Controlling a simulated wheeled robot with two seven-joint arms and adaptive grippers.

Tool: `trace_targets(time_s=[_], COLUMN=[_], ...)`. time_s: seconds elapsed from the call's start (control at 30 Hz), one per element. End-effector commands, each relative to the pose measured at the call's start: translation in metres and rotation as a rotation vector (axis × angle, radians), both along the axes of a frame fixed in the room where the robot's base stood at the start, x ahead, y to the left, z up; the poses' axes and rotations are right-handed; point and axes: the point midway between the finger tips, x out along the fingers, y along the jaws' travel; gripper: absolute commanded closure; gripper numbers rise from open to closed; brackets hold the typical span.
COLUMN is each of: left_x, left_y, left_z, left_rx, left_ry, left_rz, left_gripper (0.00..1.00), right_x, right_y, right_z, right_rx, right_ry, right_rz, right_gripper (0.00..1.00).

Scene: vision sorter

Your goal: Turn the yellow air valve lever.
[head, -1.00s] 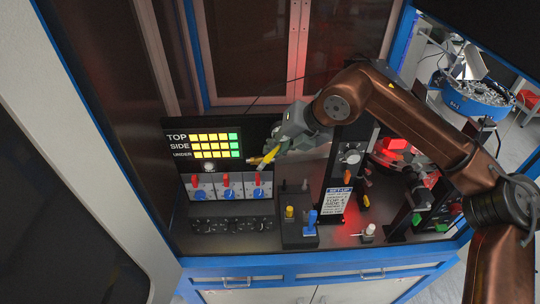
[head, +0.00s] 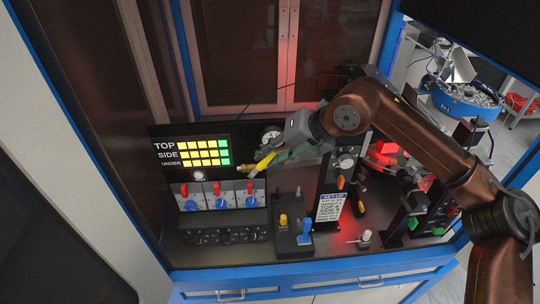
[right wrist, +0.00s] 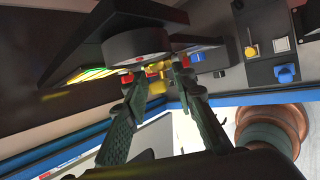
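The yellow air valve lever (head: 265,161) is beside the lit display, joined to a brass-coloured fitting at its left. In the right wrist view, yellow (right wrist: 157,68) shows between the fingertips. My right gripper (head: 278,156) is at the lever's right end. In the wrist view its two fingers (right wrist: 155,74) stand apart, with gaps beside the yellow part; contact with the lever cannot be told. My left gripper is not in view.
A round gauge (head: 271,133) is just above the lever; its dark body (right wrist: 135,46) is close to the fingers. Red-and-blue switches (head: 220,195) are below the display (head: 190,153). A box with yellow and blue controls (head: 294,238) stands in front.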

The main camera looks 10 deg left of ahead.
Motion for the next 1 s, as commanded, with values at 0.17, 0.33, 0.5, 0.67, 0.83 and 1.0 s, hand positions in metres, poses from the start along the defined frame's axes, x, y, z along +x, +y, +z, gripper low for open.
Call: trace_targets(time_s=[0.17, 0.33, 0.5, 0.67, 0.83, 1.0], left_x=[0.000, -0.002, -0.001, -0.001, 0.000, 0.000], left_y=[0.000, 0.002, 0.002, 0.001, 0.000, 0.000], left_z=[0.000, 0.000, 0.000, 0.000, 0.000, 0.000], left_rx=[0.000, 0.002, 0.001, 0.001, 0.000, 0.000], left_ry=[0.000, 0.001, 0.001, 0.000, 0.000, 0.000], left_rz=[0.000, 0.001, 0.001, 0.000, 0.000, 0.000], left_gripper=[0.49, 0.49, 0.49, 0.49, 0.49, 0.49], right_x=[0.000, 0.000, -0.003, -0.010, -0.018, -0.023], right_y=[0.000, 0.000, -0.011, -0.030, -0.052, -0.068], right_z=[0.000, 0.001, 0.013, 0.038, 0.064, 0.082], right_rx=[0.000, 0.000, 0.000, 0.000, 0.001, -0.001], right_ry=[-0.001, -0.001, -0.002, -0.003, -0.002, -0.001], right_rz=[0.001, 0.001, 0.000, -0.001, -0.002, -0.001], right_gripper=[0.70, 0.70, 0.70, 0.70, 0.70, 0.70])
